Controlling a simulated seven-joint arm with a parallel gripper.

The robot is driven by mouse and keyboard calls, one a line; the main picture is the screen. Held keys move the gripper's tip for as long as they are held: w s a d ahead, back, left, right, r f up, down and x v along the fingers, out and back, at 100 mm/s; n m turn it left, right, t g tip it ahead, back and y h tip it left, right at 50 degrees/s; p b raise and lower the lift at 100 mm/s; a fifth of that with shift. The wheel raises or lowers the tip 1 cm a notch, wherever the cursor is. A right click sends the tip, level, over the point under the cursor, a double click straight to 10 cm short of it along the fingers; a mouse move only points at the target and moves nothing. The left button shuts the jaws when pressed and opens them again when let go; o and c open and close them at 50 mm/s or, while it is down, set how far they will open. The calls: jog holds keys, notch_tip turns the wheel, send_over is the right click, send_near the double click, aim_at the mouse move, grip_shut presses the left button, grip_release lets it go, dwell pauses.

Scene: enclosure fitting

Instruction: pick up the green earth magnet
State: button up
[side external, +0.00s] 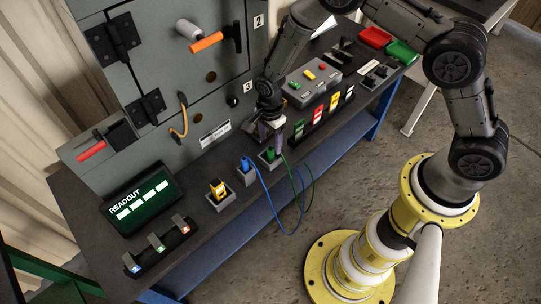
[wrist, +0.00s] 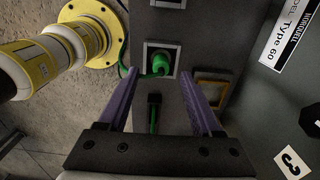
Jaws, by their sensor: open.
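The green earth magnet (side external: 270,153) sits in a small grey square holder near the front edge of the dark bench. A green cable runs from it and hangs over that edge. In the wrist view the magnet (wrist: 160,64) lies beyond and between the purple fingertips, its cable leaving to the left. My gripper (side external: 272,142) is above the holder with its fingers pointing down. In the wrist view my gripper (wrist: 159,76) is open, with nothing between the fingers. I cannot tell whether the fingertips reach down to the magnet's height.
A blue magnet (side external: 246,166) with a blue cable and a yellow-black device (side external: 218,190) stand in holders to the left. Upright coloured pieces (side external: 319,115) and a grey button box (side external: 309,82) stand to the right. The grey cabinet (side external: 190,85) rises behind.

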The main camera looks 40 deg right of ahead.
aim_at(271, 150)
jog(key=f, duration=0.4)
jog(key=shift+w+d+f, duration=0.1)
jog(key=shift+d+f, duration=0.05)
jog(key=shift+d, duration=0.05)
jog(key=shift+c, duration=0.2)
grip_shut()
